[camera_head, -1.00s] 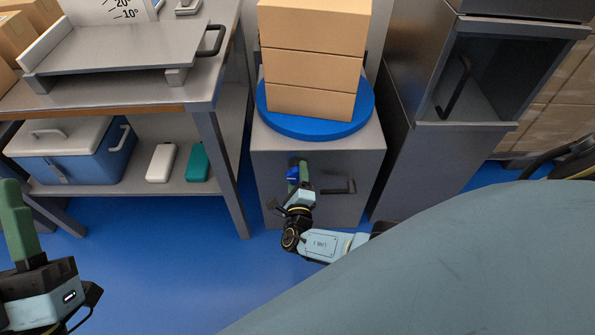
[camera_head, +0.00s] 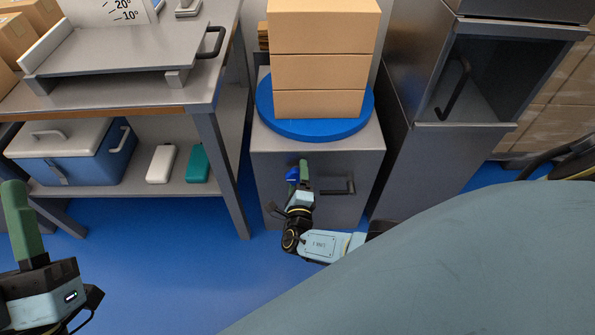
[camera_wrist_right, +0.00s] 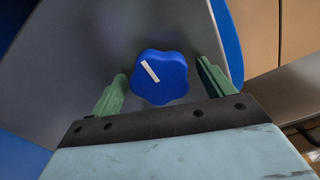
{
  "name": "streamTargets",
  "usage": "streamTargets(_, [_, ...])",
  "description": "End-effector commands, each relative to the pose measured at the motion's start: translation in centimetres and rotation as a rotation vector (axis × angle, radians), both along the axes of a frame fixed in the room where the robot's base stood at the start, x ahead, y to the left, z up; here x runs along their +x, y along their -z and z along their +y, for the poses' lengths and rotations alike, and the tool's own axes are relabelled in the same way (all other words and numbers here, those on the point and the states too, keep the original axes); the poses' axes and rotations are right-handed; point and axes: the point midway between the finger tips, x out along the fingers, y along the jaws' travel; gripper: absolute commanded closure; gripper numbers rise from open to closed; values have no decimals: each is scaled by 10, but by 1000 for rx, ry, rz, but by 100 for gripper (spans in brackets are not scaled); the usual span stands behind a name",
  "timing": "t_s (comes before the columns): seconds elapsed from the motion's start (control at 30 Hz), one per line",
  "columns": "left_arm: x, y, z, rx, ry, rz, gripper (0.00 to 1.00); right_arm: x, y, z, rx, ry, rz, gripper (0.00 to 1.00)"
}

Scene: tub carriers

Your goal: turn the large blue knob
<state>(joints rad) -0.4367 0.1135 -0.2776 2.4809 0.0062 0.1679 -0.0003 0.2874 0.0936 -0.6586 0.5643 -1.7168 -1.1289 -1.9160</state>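The large blue knob (camera_head: 292,175) is on the front of a grey cabinet. In the right wrist view the lobed knob (camera_wrist_right: 160,88) has a white mark slanting from upper left toward its middle. My right gripper (camera_wrist_right: 162,70) is open, with one green finger on each side of the knob and a gap visible on both sides. In the head view my right gripper (camera_head: 304,172) is at the cabinet front and partly covers the knob. My left gripper (camera_head: 22,225) is at the left edge, far from the knob; its finger opening is not clear.
A blue turntable (camera_head: 318,131) on the cabinet (camera_head: 270,160) carries stacked cardboard boxes (camera_head: 320,72). A dark handle (camera_head: 338,190) is just right of the knob. A workbench (camera_head: 120,95) with a lower shelf stands left, a grey open-fronted unit (camera_head: 410,150) right.

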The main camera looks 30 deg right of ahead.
Motion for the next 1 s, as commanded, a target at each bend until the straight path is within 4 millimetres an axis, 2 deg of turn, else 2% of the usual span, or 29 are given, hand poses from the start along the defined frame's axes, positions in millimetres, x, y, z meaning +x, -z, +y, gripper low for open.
streamTargets(0.33, [1,-1,0,3,0,10,64,-3,-1,3,1,-2,-1,19])
streamTargets(0.53, [9,11,-3,46,3,151,64,-26,-3,18,2,-4,1,19])
streamTargets(0.8, [24,52,0,131,-15,422,64,-63,-2,40,2,-4,1,19])
streamTargets(1.0, [26,83,5,186,-26,604,64,-90,-2,56,2,-3,1,19])
